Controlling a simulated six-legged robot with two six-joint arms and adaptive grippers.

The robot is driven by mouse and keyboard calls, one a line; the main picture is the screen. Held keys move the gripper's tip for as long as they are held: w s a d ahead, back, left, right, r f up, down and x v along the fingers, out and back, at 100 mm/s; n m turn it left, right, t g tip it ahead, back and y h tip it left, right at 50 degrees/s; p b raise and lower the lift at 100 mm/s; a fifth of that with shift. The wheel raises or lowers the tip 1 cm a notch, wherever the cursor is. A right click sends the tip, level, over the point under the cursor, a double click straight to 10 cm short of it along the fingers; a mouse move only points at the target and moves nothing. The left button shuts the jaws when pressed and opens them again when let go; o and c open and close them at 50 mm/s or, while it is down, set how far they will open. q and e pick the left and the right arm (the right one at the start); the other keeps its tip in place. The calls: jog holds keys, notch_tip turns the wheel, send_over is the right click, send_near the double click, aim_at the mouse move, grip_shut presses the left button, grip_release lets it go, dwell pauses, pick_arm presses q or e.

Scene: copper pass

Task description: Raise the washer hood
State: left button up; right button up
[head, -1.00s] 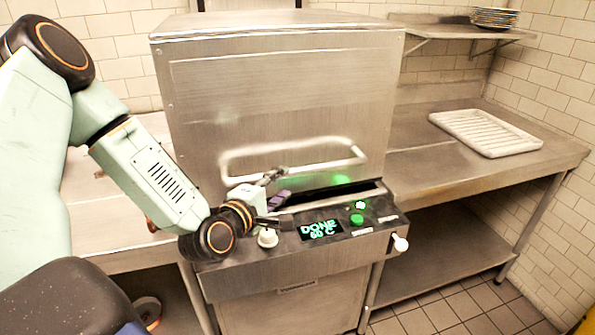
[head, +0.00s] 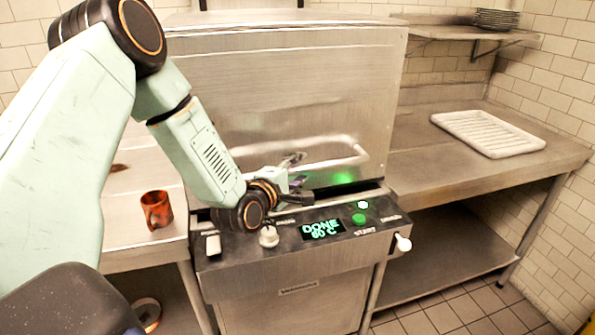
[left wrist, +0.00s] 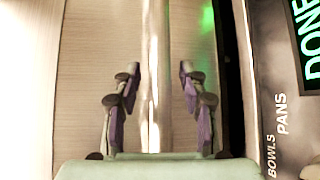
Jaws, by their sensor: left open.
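The washer hood (head: 300,90) is a large brushed-steel box standing low behind the control panel (head: 290,245). A dark gap shows between its lower edge and the panel. A pale bar handle (head: 335,140) runs across its lower front. My left gripper (head: 300,178) is at the handle, its forearm and wrist covering the handle's left part. In the left wrist view the handle bar (left wrist: 157,60) runs between the two open fingers of my left gripper (left wrist: 158,85), with visible space on both sides. My right gripper is not in view.
The panel display reads DONE 60°C, with a knob (head: 268,236) and green buttons. An orange-brown mug (head: 157,210) stands on the left counter. A white rack (head: 490,133) lies on the right counter. Stacked plates (head: 496,19) sit on the wall shelf above.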

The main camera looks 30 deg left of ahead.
pick_arm(q)
jog(key=shift+d, duration=0.1)
jog(key=shift+c, duration=0.5)
grip_shut()
